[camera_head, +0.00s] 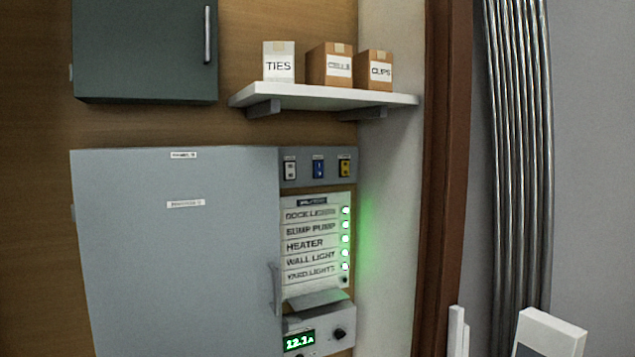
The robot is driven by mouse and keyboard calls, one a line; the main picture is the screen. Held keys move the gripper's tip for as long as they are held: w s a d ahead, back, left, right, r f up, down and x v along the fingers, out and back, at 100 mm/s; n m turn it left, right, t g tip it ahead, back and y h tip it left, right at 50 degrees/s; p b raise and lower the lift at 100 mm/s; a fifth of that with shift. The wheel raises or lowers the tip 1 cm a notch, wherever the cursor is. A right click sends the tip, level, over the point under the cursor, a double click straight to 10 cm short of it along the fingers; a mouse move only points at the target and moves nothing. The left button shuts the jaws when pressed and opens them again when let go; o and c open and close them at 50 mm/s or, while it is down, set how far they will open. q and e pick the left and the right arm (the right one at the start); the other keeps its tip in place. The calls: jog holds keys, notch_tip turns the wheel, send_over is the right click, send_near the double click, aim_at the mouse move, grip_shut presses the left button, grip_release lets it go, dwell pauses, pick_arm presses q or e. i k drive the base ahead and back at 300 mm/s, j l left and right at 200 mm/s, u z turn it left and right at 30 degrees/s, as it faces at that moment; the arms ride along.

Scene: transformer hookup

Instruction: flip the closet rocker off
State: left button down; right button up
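Three rocker switches sit in a row on a grey strip (333,178) at the top of the panel, right of the large grey door. They are a white rocker (290,170), a blue rocker (319,168) and a yellow rocker (345,167). Each has a small label above it, too small to read, so I cannot tell which one is the closet rocker. Their on or off positions are also too small to tell.
A large grey cabinet door (180,260) stands left of a label board (310,258) with lit green lamps. Below is a meter display (299,341). A shelf (320,97) with boxes juts out above. Pipes (515,150) run at right. Pale parts at the bottom right are unclear.

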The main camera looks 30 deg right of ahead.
aim_at(345, 172)
jog(key=z, duration=1)
